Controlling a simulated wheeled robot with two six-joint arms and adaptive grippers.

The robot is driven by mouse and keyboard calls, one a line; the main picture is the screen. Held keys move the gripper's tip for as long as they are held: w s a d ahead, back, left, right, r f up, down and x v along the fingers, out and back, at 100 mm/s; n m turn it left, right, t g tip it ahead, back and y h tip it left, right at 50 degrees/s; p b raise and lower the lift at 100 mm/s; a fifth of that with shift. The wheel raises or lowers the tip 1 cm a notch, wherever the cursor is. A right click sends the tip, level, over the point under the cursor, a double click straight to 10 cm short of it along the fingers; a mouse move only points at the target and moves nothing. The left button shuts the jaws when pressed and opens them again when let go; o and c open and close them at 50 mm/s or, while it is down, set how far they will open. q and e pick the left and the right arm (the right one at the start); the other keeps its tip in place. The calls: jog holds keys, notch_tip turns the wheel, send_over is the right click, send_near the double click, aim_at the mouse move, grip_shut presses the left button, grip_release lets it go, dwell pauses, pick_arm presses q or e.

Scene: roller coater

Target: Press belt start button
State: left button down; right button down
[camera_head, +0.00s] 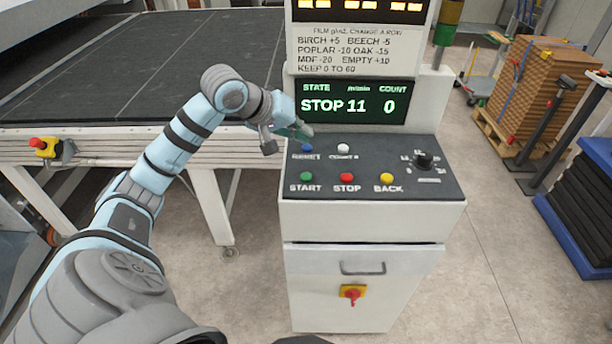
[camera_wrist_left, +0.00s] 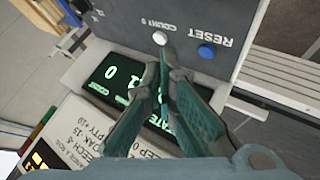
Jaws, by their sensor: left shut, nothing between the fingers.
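The green START button (camera_head: 306,177) sits at the left of the lower button row on the dark sloped panel of the control cabinet (camera_head: 365,215). It is uncovered in the head view and does not show in the wrist view. My left gripper (camera_head: 303,132) is shut and empty, above the rear left of the panel, behind the START button. In the left wrist view its fingertips (camera_wrist_left: 167,58) appear close to the white COUNT 0 button (camera_wrist_left: 160,38); whether they touch anything cannot be told. My right gripper is not in view.
The red STOP (camera_head: 346,178) and yellow BACK (camera_head: 387,178) buttons are right of START. The blue RESET button (camera_head: 307,148) is behind it. A dial (camera_head: 424,160) is further right. The display (camera_head: 352,102) reads STOP, 11, count 0. The belt table (camera_head: 120,65) stands left.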

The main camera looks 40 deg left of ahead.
pick_arm(q)
jog(key=b, duration=0.5)
send_over(303, 175)
notch_tip(303, 175, down, 7)
jog(key=shift+f, duration=0.15)
jog(key=shift+a+f+b, duration=0.1)
jog(key=shift+f+b, duration=0.45)
jog(key=shift+b, duration=0.1)
dwell(0.4)
jog(key=shift+f+b, duration=0.45)
jog(key=shift+b, duration=0.1)
